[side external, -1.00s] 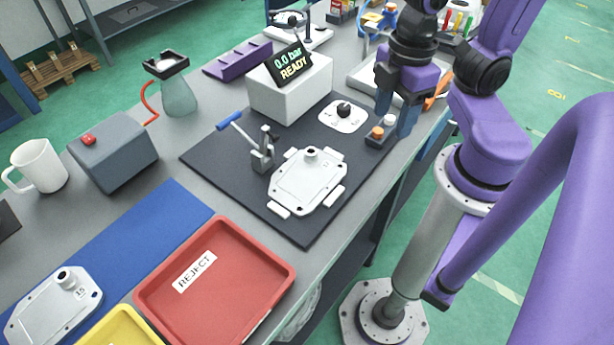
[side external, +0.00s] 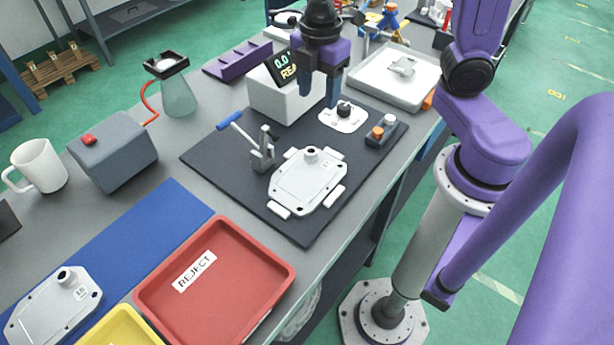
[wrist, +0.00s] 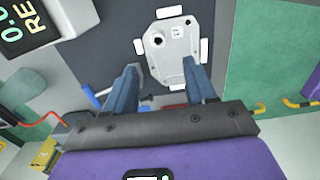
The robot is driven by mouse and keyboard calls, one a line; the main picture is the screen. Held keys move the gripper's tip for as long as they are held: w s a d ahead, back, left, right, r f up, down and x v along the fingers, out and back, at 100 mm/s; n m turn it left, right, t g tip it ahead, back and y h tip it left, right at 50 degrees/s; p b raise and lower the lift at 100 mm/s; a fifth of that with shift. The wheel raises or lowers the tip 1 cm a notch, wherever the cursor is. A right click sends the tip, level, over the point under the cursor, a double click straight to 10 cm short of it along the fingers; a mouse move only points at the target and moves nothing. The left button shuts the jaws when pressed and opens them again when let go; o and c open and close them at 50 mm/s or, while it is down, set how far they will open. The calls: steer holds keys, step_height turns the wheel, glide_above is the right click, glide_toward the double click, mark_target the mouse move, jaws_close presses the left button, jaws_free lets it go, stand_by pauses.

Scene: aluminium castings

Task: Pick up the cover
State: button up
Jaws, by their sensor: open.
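A pale grey cast cover (side external: 308,183) with a round port lies flat on the dark mat, between small white pads. It also shows in the wrist view (wrist: 176,48), upper middle, partly overlapped by a finger. My gripper (side external: 320,96) is open and empty, pointing down above the mat behind the cover, near the white dial plate (side external: 343,115). In the wrist view its two fingers (wrist: 160,68) are apart, with the cover beyond them. A similar cover (side external: 55,305) lies on the blue mat at the lower left.
A lever clamp (side external: 262,155) with a blue handle stands close left of the cover. The white display box (side external: 283,98) stands beside my gripper. A red REJECT tray (side external: 215,285) is in front, a button block (side external: 380,132) at right and a white tray (side external: 375,88) behind.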

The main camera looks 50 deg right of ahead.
glide_above(312, 147)
steer(key=s, duration=0.1)
step_height(312, 147, down, 10)
steer(key=shift+s+r, duration=0.1)
steer(key=shift+r, duration=0.05)
steer(key=shift+a+f, duration=0.25)
steer(key=shift+f, duration=0.7)
steer(key=shift+a+f, duration=0.25)
steer(key=shift+f, duration=1.35)
jaws_close()
